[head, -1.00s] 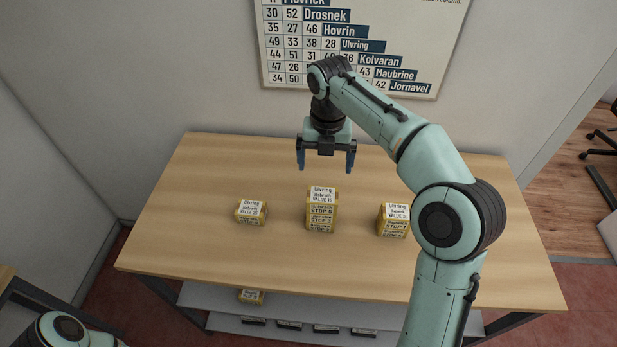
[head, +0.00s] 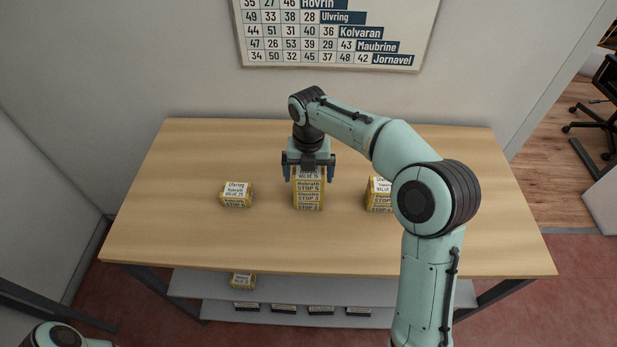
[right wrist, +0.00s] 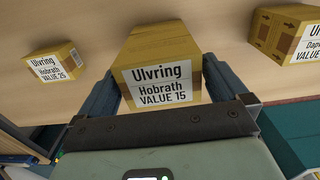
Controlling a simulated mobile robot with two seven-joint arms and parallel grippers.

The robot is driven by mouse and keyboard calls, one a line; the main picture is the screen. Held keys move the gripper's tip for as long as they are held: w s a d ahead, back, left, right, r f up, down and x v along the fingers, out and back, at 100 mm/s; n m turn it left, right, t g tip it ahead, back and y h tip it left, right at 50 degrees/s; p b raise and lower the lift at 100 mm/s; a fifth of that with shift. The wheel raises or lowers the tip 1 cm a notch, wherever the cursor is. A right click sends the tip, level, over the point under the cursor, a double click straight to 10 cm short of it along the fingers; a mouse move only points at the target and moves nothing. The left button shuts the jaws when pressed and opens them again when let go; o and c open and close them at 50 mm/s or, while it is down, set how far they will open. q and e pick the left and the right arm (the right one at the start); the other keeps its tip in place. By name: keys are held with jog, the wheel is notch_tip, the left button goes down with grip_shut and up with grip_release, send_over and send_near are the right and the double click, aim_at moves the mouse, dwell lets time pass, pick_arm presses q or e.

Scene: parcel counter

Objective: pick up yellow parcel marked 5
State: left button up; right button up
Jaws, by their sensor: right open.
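A stack of yellow parcels stands at the middle of the table, with several labels down its front. Its top yellow parcel (head: 308,187) appears to read Hobrath STOP 5; labels below it read STOP 3 and what looks like STOP 2. In the right wrist view this top parcel (right wrist: 160,85) shows Ulvring, Hobrath, VALUE 15. My right gripper (head: 309,174) is open and points down at it, with one blue finger on each side. Whether the fingers touch it, I cannot tell. The gripper partly hides its top. My left gripper is out of view.
A yellow parcel (head: 236,195) marked VALUE 25 sits left of the stack. Another (head: 379,195) sits right, partly behind my right arm. The wooden table (head: 180,240) is otherwise clear. A lower shelf (head: 190,285) holds a yellow parcel (head: 243,281).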

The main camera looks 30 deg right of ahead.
jog(key=shift+f, duration=0.35)
jog(key=shift+r, duration=0.1)
jog(key=c, duration=0.9)
